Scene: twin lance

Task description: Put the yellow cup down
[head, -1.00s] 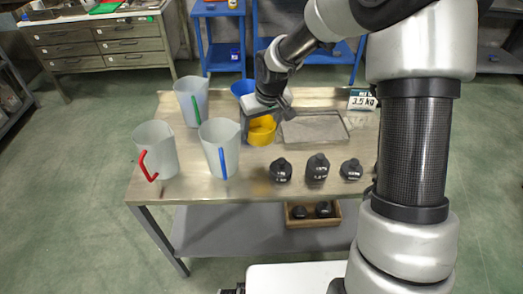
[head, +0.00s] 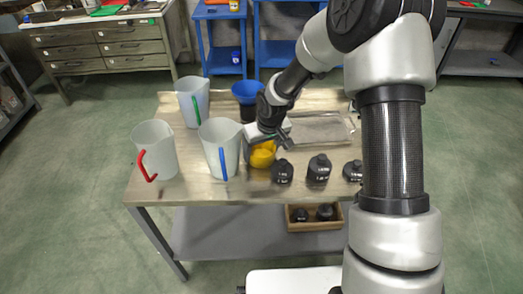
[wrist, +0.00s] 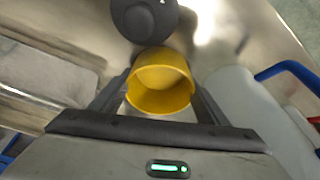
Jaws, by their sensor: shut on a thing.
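The yellow cup (wrist: 160,90) is between the two fingers of my gripper (wrist: 160,103) in the wrist view, and the gripper is shut on it. In the head view the yellow cup (head: 263,154) is partly hidden under my gripper (head: 268,140). It is over the table (head: 235,190), just right of the blue-handled jug and behind the black weights. I cannot tell whether its base touches the table top.
Jugs with blue (head: 220,145), red (head: 155,150) and green (head: 193,100) handles stand on the left. Several black weights (head: 319,168) line the front right. A blue cup (head: 246,98) and a grey tray (head: 318,128) are behind. The front left edge is bare.

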